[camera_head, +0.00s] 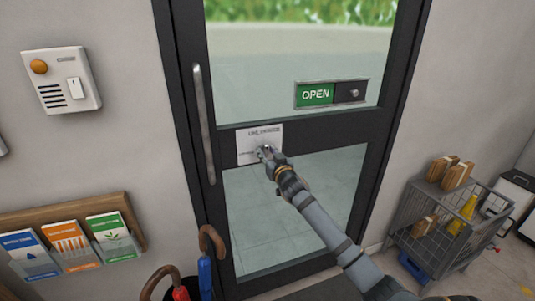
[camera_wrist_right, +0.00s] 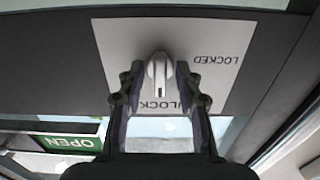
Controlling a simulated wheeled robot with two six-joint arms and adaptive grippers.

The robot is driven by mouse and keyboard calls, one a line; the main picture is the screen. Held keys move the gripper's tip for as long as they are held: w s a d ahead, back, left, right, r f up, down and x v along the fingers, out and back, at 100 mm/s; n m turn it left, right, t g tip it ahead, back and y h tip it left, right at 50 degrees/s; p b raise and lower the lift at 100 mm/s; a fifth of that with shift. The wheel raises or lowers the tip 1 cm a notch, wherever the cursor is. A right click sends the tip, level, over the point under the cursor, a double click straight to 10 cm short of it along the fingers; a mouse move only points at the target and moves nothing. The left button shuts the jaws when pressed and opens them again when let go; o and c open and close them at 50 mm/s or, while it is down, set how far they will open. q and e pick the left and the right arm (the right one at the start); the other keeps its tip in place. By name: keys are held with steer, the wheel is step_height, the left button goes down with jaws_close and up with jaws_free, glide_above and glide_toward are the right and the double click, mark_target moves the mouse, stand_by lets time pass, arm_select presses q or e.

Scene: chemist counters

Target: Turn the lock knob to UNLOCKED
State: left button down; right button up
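The silver lock knob (camera_wrist_right: 158,75) sits on a white plate (camera_head: 244,146) on the dark middle rail of the glass door. In the right wrist view, which shows the plate upside down, its long axis stands upright, in line with the partly hidden UNLOCKED label (camera_wrist_right: 158,104). The LOCKED label (camera_wrist_right: 217,60) is off to the right. My right gripper (camera_wrist_right: 159,72) has its fingers on either side of the knob, with narrow gaps beside it; contact is not clear. In the head view the right gripper (camera_head: 266,152) covers most of the knob. My left gripper is not in view.
A vertical door handle (camera_head: 204,122) stands left of the plate. A green OPEN slider sign (camera_head: 316,95) is above right. Umbrella handles (camera_head: 211,240) rise at lower left, near a leaflet rack (camera_head: 133,215). A wire basket cart (camera_head: 440,245) stands at right.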

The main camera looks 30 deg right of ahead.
steer(key=v, duration=1.2)
stand_by(0.4)
